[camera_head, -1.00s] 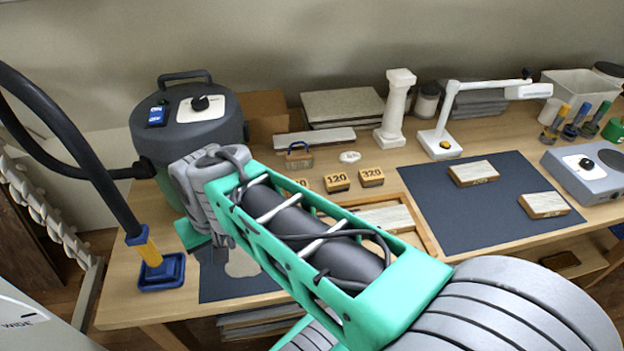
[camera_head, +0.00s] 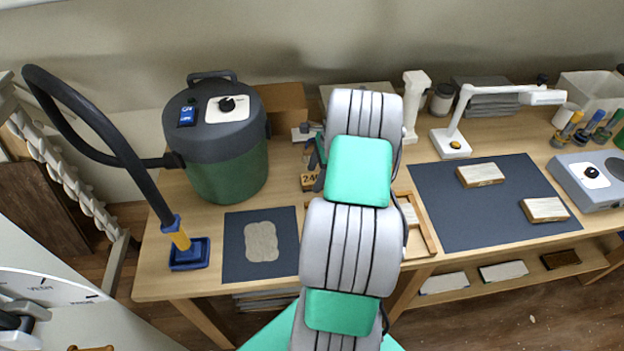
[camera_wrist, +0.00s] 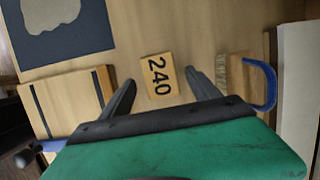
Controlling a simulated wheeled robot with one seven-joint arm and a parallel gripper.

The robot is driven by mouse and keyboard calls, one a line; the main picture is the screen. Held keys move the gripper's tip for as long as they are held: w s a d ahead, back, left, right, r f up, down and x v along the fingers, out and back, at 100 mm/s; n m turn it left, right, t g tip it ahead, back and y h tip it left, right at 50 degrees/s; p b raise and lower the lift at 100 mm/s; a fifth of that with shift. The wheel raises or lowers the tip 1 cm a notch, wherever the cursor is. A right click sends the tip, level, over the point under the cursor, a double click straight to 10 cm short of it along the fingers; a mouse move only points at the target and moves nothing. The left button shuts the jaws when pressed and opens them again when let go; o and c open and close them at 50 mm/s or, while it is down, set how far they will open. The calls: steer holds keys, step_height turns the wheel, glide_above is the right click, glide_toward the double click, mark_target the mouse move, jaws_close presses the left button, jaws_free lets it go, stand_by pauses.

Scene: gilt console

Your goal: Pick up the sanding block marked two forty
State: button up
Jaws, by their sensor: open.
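The sanding block marked 240 (camera_wrist: 158,76) lies on the wooden bench with its number facing up in the wrist view. In the head view the block (camera_head: 309,181) shows just left of my arm, partly covered. My gripper (camera_wrist: 160,79) is open and empty. Its two dark fingers point toward the block, one on each side of it in the wrist view. No contact shows, and I cannot tell how far above the bench the fingertips are. In the head view my arm hides most of the gripper. The blocks marked 120 and 320 are hidden there.
A blue-handled tool (camera_wrist: 264,84) lies right of the block in the wrist view; a wooden piece (camera_wrist: 62,104) is left. The green vacuum (camera_head: 228,165) stands left of my arm. A dark mat (camera_head: 232,262) and wooden tray (camera_head: 427,240) are in front.

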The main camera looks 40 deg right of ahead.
steer(key=shift+x, duration=0.9)
steer(key=shift+w, duration=0.1)
steer(key=c, duration=1.5)
